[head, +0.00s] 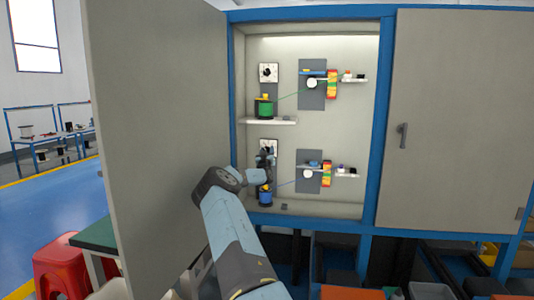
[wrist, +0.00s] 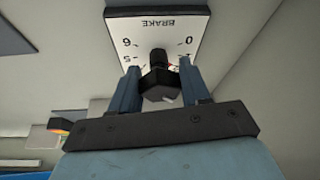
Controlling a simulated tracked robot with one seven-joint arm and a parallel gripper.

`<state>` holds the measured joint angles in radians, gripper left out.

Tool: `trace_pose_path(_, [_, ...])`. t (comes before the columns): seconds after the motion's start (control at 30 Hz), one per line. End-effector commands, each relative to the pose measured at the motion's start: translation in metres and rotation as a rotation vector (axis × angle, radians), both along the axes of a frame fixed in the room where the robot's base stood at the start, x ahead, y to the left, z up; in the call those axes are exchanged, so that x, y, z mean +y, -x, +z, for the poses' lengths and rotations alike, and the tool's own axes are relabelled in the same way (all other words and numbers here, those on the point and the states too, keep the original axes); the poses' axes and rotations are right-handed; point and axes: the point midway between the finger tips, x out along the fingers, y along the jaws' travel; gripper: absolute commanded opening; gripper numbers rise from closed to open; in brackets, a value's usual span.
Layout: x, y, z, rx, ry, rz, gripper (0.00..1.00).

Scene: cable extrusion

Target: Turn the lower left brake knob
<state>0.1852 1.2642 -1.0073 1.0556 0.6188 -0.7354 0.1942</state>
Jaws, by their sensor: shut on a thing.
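The lower left brake knob (wrist: 159,60) is black and sits on a white dial plate (wrist: 195,25) marked BRAKE with numbers, seen upside down in the wrist view. My gripper (wrist: 160,82) has its two blue fingers on either side of the knob and is shut on it. In the head view, my gripper (head: 266,158) reaches into the open cabinet at the lower left plate (head: 268,144), and it hides most of the knob there. The upper left brake knob (head: 268,72) shows uncovered on its own white plate.
A blue spool (head: 265,195) is just below my gripper. A green spool (head: 264,108) stands above, near a white shelf (head: 270,120). Grey panels with rollers (head: 309,174) are to the right. The open cabinet door (head: 150,130) stands left of my arm.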

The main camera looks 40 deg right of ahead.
Motion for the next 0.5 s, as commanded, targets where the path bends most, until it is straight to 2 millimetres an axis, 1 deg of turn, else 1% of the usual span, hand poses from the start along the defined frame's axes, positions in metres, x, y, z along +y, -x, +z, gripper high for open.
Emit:
trace_pose_path(0.23, [0.0017,-0.0013,0.0006,0.078,0.068,0.003,0.16])
trace_pose_path(0.5, [0.0024,-0.0017,0.001,0.237,0.203,0.004,0.16])
